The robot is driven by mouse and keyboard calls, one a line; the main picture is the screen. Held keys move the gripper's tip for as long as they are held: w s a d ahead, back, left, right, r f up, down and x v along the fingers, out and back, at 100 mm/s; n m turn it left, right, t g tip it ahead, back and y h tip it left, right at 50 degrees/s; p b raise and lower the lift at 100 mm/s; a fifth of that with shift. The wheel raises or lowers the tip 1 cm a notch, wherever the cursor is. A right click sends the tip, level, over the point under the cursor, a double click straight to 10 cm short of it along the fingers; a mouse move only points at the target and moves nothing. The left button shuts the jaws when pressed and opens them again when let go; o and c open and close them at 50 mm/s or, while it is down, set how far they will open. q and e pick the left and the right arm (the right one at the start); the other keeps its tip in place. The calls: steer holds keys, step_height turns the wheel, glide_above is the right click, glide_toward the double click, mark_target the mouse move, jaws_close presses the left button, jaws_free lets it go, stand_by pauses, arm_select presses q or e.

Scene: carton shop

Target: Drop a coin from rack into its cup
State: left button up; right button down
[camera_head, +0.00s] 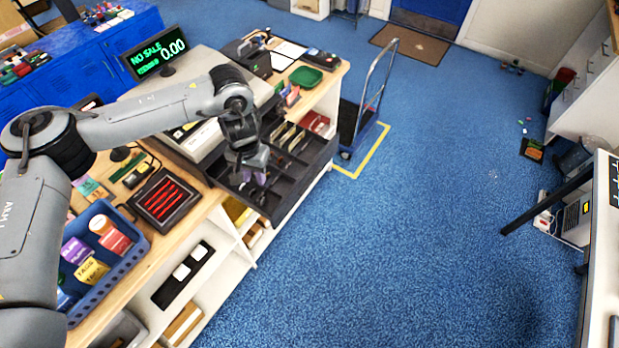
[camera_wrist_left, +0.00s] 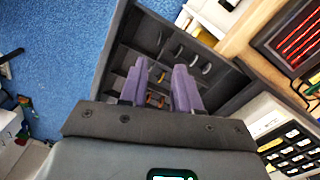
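The dark cash drawer (camera_head: 318,160) is pulled out below the register. In the left wrist view, the drawer (camera_wrist_left: 225,103) has dark compartments, with several small coin-like discs (camera_wrist_left: 181,51) standing on edge in it. Some look silver, and one brassy disc (camera_wrist_left: 161,76) shows beyond the gap between my fingers. My left gripper (camera_head: 254,178) points down over the near part of the drawer. Its purple fingers (camera_wrist_left: 162,78) are apart, with no held coin visible between them. The fingers and palm hide part of the compartments. Which compartment is a rack or a cup is not clear. My right gripper is out of view.
A black tray with red bars (camera_head: 165,199) and a blue basket (camera_head: 140,243) sit on the wooden counter left of the drawer. The register display (camera_head: 157,52) stands behind my arm. A hand cart (camera_head: 375,95) stands beyond the drawer. Blue floor to the right is open.

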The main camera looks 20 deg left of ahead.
arm_select(q)
steer(key=shift+r+p, duration=0.3)
steer(key=shift+r, duration=2.55)
